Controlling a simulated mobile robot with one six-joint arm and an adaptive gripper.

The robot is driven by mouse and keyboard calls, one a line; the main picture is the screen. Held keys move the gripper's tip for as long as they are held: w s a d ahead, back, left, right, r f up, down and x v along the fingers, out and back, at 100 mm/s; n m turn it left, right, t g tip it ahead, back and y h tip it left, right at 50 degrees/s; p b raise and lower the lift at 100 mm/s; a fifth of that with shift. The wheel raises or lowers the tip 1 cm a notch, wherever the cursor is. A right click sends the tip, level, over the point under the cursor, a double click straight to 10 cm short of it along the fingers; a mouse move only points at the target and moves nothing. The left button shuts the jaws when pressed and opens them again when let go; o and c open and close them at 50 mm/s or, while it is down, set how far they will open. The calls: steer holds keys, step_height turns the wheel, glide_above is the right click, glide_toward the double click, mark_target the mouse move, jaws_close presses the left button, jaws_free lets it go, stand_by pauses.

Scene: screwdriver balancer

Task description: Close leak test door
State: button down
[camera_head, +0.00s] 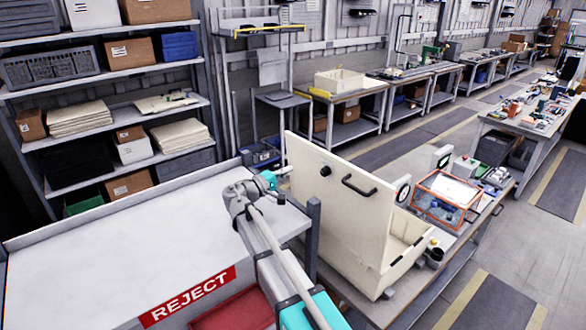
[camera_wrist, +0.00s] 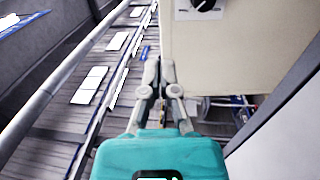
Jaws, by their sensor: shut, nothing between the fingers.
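The leak test door (camera_head: 335,205) is a cream panel standing upright, open, with a black handle (camera_head: 358,187) and a round black knob on its face. It rises from a cream box (camera_head: 405,262) whose open top shows to its right. My gripper (camera_head: 284,171) is at the door's left edge in the head view. In the wrist view my gripper (camera_wrist: 160,64) has its fingers together and empty. A cream panel (camera_wrist: 240,70) with a black knob (camera_wrist: 206,4) stands just right of the fingers there; I cannot tell whether they touch it.
A white table with a red REJECT label (camera_head: 187,296) lies under my arm. A red tray (camera_head: 235,312) is at its front edge. A clear orange-framed box (camera_head: 445,197) and a gauge (camera_head: 403,190) stand right of the door. Shelves (camera_head: 110,100) fill the left.

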mark_target(322, 152)
steer(key=p+x, duration=0.1)
steer(key=x, duration=1.2)
steer(key=shift+w+a, duration=0.1)
steer(key=shift+w, duration=0.1)
